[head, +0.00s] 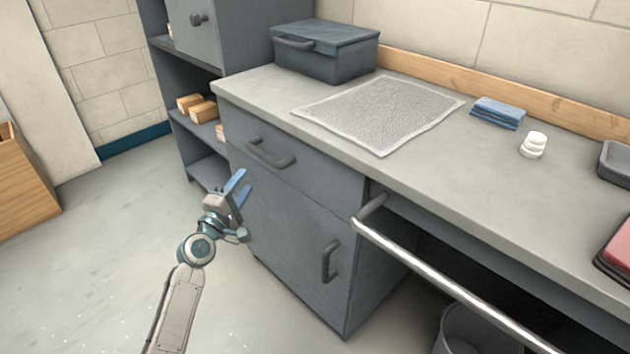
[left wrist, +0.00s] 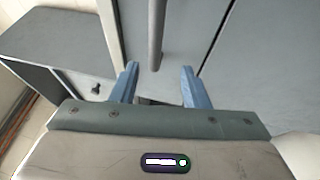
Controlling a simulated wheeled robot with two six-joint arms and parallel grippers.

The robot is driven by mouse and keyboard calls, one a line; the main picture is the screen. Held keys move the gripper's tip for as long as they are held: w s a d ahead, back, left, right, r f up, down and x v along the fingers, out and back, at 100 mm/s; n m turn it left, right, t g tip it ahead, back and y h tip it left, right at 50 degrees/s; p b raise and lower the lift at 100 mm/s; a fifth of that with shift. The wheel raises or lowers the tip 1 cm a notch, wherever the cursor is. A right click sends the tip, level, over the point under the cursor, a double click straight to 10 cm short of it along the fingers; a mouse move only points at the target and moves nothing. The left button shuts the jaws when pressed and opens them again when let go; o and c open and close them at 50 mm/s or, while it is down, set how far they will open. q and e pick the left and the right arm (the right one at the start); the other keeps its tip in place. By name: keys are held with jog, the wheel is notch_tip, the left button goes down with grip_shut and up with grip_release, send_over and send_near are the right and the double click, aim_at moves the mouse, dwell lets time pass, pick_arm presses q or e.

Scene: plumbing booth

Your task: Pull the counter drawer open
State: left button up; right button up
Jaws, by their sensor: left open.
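The counter drawer (head: 315,172) is a grey front under the countertop, and it looks shut. Its dark bar handle (head: 271,155) is in plain sight. My left gripper (head: 238,187) has blue fingers and is open and empty. In the head view it is below and to the left of the handle, apart from it. In the left wrist view, a grey bar handle (left wrist: 157,32) lies ahead, lined up between the open fingertips (left wrist: 159,75). My right gripper is not in view.
A cupboard door with its own handle (head: 330,262) is below the drawer. A metal rail (head: 450,280) runs along the counter's front at right, with a bin (head: 470,335) beneath. A blue-grey box (head: 325,55), mat (head: 380,112) and cloths (head: 498,112) lie on the countertop. Open floor is at left.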

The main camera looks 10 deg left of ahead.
aim_at(263, 155)
pick_arm(q)
jog(key=x, duration=1.1)
jog(key=shift+s+d+r+b, duration=0.1)
jog(key=shift+d+r+b, duration=0.05)
jog(key=shift+r+b, duration=0.2)
grip_shut()
